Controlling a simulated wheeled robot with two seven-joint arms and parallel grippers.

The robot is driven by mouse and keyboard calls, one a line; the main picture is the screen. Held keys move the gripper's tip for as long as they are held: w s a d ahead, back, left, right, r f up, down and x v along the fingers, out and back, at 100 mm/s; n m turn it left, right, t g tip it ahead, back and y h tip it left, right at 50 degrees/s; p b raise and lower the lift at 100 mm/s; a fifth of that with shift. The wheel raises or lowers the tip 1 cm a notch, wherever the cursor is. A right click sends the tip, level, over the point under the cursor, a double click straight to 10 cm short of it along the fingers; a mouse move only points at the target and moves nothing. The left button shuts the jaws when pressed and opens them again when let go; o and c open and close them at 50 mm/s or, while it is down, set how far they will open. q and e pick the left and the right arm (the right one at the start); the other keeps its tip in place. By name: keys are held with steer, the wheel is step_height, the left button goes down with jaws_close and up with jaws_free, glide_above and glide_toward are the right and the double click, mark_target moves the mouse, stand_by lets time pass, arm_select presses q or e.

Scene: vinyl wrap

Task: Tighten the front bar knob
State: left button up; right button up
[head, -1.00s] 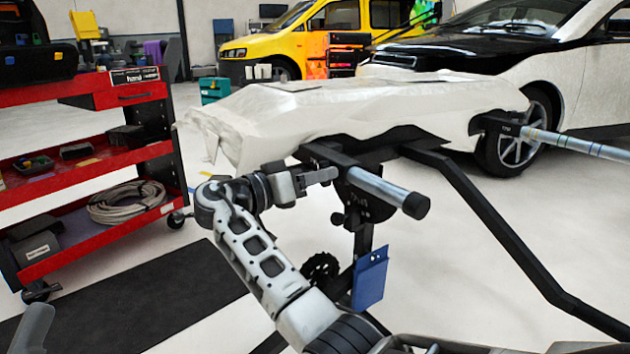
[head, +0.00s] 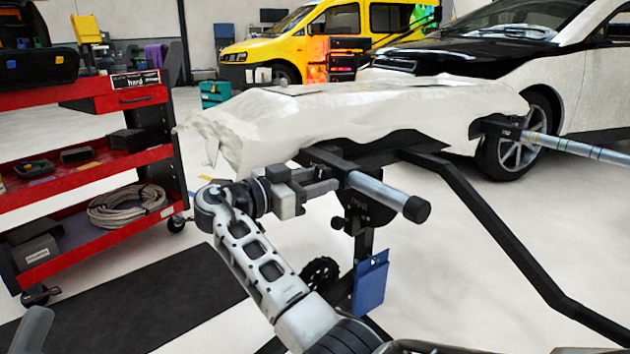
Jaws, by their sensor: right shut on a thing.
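A dark stand holds a wrapped white car part (head: 330,115). Its front bar is a silver tube (head: 378,188) with a black end cap, sticking out toward me. My right gripper (head: 330,185) is at the left side of this bar's clamp, with its fingers pointing right. It is shut on the front bar knob, which the fingers hide almost wholly. A smaller black knob (head: 338,222) shows lower, beside the stand's post.
A second silver bar (head: 575,147) sticks out at the right. A black angled leg (head: 490,215) runs to the lower right. A blue pouch (head: 370,285) hangs on the post. A red tool cart (head: 95,200) stands left, with clear floor between.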

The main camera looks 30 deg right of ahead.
steer(key=o, duration=1)
arm_select(q)
steer(key=f+n+y+p, duration=0.1)
steer(key=n, duration=0.1)
steer(key=w+f+n+y, duration=0.1)
steer(key=n+y, duration=0.1)
steer(key=f+n+y+p, duration=0.1)
steer(key=f+n+y, duration=0.1)
steer(key=shift+w+a+f+p, duration=0.1)
steer(key=shift+w+a+p, duration=0.05)
steer(key=shift+w+p, duration=0.2)
arm_select(e)
steer(key=a, duration=1.6)
steer(key=shift+s, duration=0.4)
